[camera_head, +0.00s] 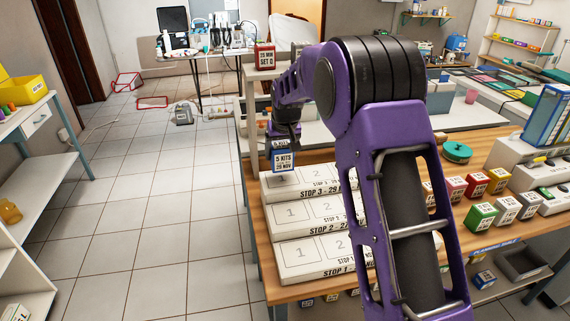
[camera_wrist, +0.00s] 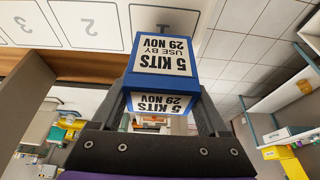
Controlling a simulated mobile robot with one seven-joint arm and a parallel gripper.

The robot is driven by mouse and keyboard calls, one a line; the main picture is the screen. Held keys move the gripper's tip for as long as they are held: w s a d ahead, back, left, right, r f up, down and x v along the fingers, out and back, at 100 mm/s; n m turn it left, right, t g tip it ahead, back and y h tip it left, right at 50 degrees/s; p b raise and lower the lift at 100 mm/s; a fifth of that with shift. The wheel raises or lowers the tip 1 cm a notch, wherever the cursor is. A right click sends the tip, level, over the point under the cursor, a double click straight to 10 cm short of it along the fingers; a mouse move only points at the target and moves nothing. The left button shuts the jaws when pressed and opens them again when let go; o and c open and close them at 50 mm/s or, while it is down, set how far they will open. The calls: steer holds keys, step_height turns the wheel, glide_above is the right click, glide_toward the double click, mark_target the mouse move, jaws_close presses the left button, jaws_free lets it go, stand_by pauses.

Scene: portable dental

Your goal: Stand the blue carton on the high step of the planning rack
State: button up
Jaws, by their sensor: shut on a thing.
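The blue carton (camera_head: 283,161), with a white "5 KITS, 29 NOV" label, is gripped in my gripper (camera_head: 283,143). In the wrist view the carton (camera_wrist: 165,52) sits between both fingers of my gripper (camera_wrist: 166,100), its label upside down in the picture. The white planning rack (camera_head: 318,258) has three steps marked STOP 1, 2 and 3. The carton is over the left end of the high step (camera_head: 300,182), marked STOP 3, around slot 1. It looks upright and close above the surface; I cannot tell whether it touches. My arm hides the right part of the rack.
A raised shelf stands behind the rack, bearing a red "SET D" carton (camera_head: 264,57). Open floor lies left.

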mark_target(281, 161)
steer(key=shift+f, duration=1.95)
steer(key=shift+f, duration=0.1)
steer(key=shift+f, duration=0.15)
steer(key=o, duration=1.3)
steer(key=shift+r, duration=0.5)
steer(key=v, duration=1.1)
steer(key=shift+d+r, duration=0.1)
steer(key=shift+r, duration=0.15)
